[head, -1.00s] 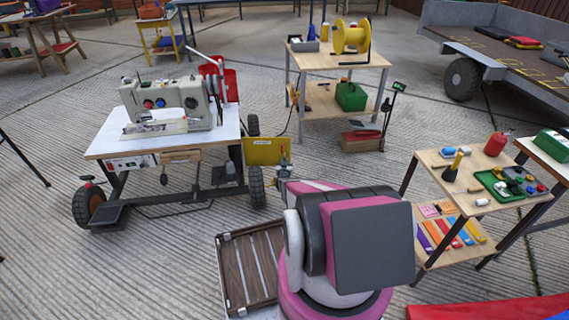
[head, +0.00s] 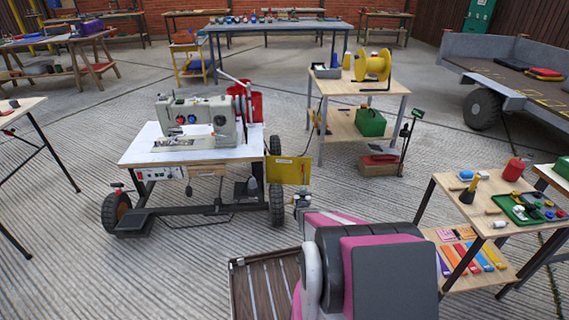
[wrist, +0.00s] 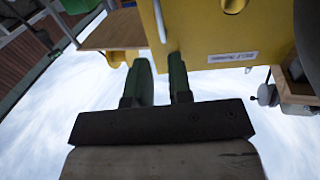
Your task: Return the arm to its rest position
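My arm (head: 375,270) is pink, white and dark grey and rises at the bottom centre of the head view. It reaches forward, towards the yellow panel (head: 288,170) beside the sewing-machine table. In the wrist view my gripper (wrist: 160,62) has two green fingers with a clear gap between them and nothing held. The yellow panel also shows large in the wrist view (wrist: 215,55), beyond the fingers and to the right. I cannot tell whether a finger touches it. In the head view the fingertips are too small to make out.
The white-topped table (head: 195,150) with a sewing machine stands left of my arm. A wooden stand (head: 340,125) with a yellow reel is beyond it. A shelf (head: 470,190) with small coloured items stands close at the right. Bare ridged ground lies at the left front.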

